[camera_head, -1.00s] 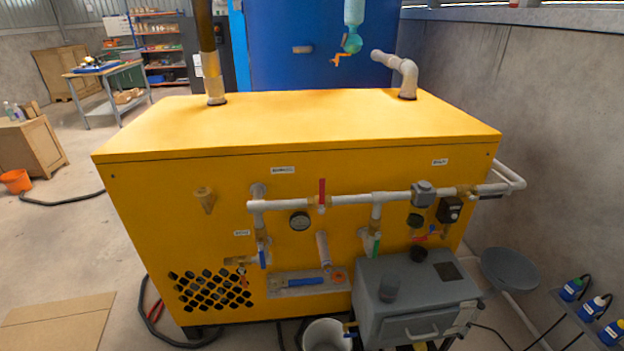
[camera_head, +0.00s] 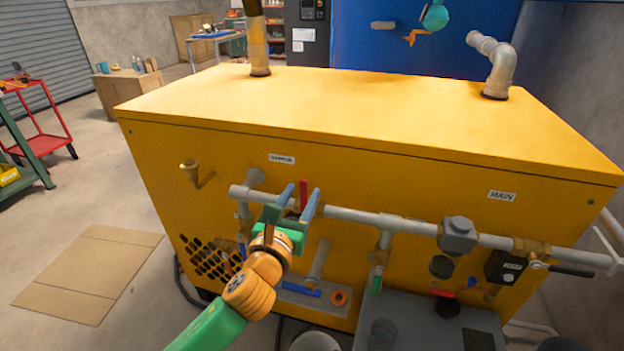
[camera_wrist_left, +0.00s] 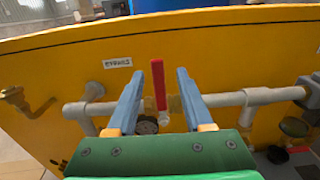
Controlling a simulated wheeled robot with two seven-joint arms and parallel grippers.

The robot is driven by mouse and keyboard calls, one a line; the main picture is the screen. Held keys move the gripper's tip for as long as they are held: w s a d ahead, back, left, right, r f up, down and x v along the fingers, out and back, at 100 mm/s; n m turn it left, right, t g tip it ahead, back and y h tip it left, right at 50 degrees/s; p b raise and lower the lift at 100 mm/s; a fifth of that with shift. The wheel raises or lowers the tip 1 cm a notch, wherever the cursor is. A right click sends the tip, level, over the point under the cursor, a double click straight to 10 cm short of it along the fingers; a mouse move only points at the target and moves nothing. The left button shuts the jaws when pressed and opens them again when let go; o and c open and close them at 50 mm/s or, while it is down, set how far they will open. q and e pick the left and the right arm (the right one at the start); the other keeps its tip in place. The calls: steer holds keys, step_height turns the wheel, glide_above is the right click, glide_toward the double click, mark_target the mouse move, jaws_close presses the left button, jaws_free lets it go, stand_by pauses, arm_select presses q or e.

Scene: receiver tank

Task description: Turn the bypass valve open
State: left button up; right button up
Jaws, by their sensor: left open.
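The bypass valve appears to be the one with a red lever handle (camera_head: 303,194) on the horizontal grey pipe (camera_head: 352,216) across the yellow tank's front. Its handle stands upright, crosswise to the pipe. My left gripper (camera_head: 300,199) is open in front of it, with one blue finger on each side of the handle. In the left wrist view the red handle (camera_wrist_left: 158,84) shows between the two fingers (camera_wrist_left: 157,92), with gaps on both sides. The fingers partly hide the valve body in the head view. My right gripper is not in view.
A white label (camera_head: 281,159) sits above the pipe; a MAIN label (camera_head: 502,196) is farther right. A brass fitting (camera_head: 190,170) sticks out at left. A green-handled valve (camera_head: 376,281) hangs below the pipe. A grey box (camera_head: 430,335) stands at the front right.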

arm_select(q)
steer(key=x, duration=0.6)
steer(key=shift+w+a+b, duration=0.1)
steer(key=shift+a+b, duration=0.05)
steer(key=shift+b, duration=0.15)
steer(key=shift+c, duration=0.2)
jaws_close()
steer(key=shift+f, duration=0.1)
stand_by(0.8)
